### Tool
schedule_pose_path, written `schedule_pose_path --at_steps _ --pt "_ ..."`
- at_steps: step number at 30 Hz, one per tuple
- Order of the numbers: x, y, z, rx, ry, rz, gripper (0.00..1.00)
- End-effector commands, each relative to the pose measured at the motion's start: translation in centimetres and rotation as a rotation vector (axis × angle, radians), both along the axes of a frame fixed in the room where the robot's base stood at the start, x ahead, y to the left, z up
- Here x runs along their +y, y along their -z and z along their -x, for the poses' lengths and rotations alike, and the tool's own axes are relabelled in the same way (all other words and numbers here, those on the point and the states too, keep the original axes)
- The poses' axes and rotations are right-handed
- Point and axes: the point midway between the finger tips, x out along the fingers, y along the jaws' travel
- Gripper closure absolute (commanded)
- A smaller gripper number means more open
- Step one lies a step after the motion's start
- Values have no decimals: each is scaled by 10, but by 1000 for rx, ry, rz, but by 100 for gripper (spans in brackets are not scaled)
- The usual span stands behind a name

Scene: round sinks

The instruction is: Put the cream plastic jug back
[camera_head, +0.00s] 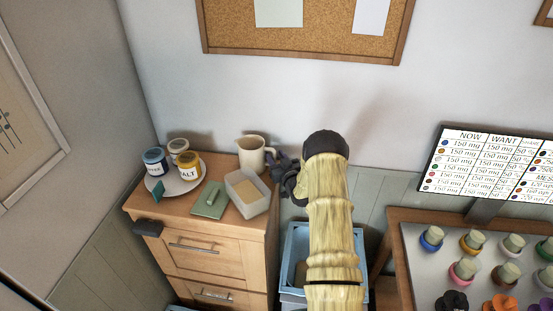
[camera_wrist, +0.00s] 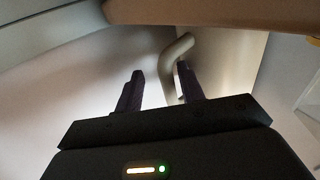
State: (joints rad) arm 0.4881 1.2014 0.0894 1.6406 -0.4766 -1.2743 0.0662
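The cream plastic jug (camera_head: 251,154) stands upright on the wooden cabinet top, near the back wall. Its handle side faces my gripper (camera_head: 284,168), which is at the right edge of the cabinet. In the wrist view, the jug body (camera_wrist: 225,62) fills the upper right and its curved handle (camera_wrist: 174,55) reaches down between the fingers. My gripper (camera_wrist: 160,84) is open. The handle lies close to the right finger, with a clear gap to the left finger. Whether a finger touches the handle I cannot tell.
A tub of pale powder (camera_head: 247,192) stands in front of the jug. A blue bin (camera_head: 291,247) stands right of the cabinet.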

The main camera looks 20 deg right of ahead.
Motion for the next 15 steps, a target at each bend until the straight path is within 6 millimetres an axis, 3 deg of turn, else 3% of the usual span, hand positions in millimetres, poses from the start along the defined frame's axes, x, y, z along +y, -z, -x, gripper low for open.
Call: schedule_pose_path --at_steps 9,15 --pt "0 2 2 5 0 0 62" --pt "0 3 16 4 1 1 62"
